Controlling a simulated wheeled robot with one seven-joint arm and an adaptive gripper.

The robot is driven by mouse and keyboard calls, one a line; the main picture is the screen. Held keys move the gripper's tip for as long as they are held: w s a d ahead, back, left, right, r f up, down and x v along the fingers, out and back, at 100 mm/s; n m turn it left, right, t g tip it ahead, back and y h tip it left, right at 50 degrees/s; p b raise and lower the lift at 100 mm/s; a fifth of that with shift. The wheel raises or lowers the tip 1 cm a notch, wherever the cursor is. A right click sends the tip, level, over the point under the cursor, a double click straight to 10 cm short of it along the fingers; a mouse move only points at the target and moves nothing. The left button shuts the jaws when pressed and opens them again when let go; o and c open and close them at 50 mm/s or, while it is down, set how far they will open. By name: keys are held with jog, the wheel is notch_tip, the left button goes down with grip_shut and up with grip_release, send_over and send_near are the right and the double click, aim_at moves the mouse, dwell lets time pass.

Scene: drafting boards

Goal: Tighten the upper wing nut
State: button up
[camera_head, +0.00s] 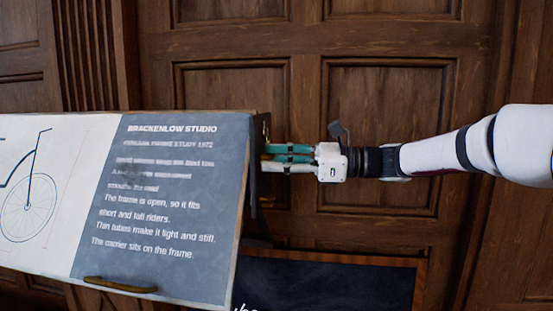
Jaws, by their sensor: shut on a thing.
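My gripper (268,158) reaches in from the right, level, with its fingers at the right edge of the drafting board (233,262). The fingertips end at a dark metal bracket (262,128) along the board's side. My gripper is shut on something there. The thing between the fingertips is too small and covered to make out, so I cannot tell which wing nut it is. No wing nut shows clearly in this view. The board is tilted and carries a sheet with a bicycle drawing and a grey text panel.
A brass-coloured handle or ledge piece (120,285) sits at the board's lower edge. A dark chalkboard in a wooden frame (330,283) stands below my arm. A panelled wooden wall (390,110) is behind. The space above my arm looks free.

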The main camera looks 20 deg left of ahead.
jog(key=shift+w+r+m, duration=0.25)
jog(key=shift+r+m, duration=0.05)
jog(key=shift+m, duration=0.4)
jog(key=o, duration=1.3)
jog(key=shift+w+a+f, duration=0.1)
jog(key=shift+w+f, duration=0.05)
jog(key=shift+f, duration=0.05)
jog(key=shift+o, duration=0.2)
jog(key=v, duration=1.2)
jog(key=shift+s+f, duration=0.1)
jog(key=shift+s, duration=0.1)
